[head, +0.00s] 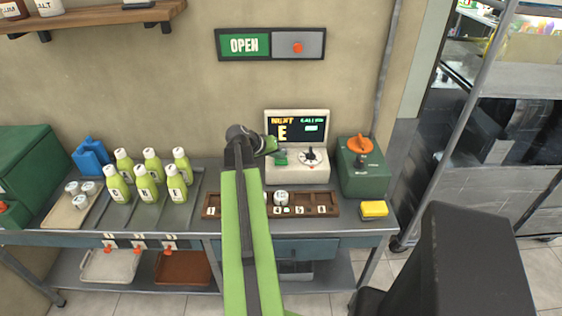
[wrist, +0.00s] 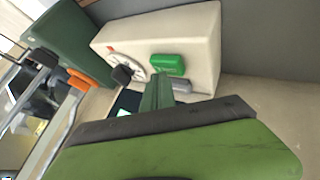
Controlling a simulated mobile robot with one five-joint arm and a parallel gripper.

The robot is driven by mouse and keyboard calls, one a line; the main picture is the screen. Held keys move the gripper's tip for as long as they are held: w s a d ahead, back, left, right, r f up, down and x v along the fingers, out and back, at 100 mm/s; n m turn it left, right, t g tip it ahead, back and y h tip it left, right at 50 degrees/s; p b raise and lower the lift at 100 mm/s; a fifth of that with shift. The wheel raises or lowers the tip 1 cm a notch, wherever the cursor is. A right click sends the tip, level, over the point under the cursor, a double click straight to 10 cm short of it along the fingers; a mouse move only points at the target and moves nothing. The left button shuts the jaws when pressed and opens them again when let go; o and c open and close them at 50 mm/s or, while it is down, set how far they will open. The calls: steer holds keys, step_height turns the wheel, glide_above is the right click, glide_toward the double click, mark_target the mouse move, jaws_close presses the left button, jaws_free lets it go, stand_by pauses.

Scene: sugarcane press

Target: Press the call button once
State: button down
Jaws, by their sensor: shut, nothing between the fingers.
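My gripper (head: 272,145) is shut and empty, just above and left of the button in the head view. In the wrist view, the fingertips (wrist: 157,82) are close to the green button (wrist: 167,65); I cannot tell whether they touch it. The dial (wrist: 132,64) shows beside it.
A green box with an orange knob (head: 360,145) stands right of the machine. A wooden tray (head: 240,211) with small numbered pieces lies in front. Several green bottles (head: 147,188) stand left. A yellow sponge (head: 374,209) is at the front right. An OPEN sign (head: 270,45) hangs above.

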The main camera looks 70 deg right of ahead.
mark_target(279, 161)
steer(key=shift+f+b, duration=0.35)
steer(key=shift+f, duration=0.05)
steer(key=shift+r, duration=0.15)
stand_by(0.4)
steer(key=shift+r+p, duration=0.85)
steer(key=shift+p, duration=0.15)
steer(key=shift+d, duration=0.1)
step_height(279, 161, up, 5)
steer(key=p, duration=0.5)
steer(key=shift+r, duration=0.1)
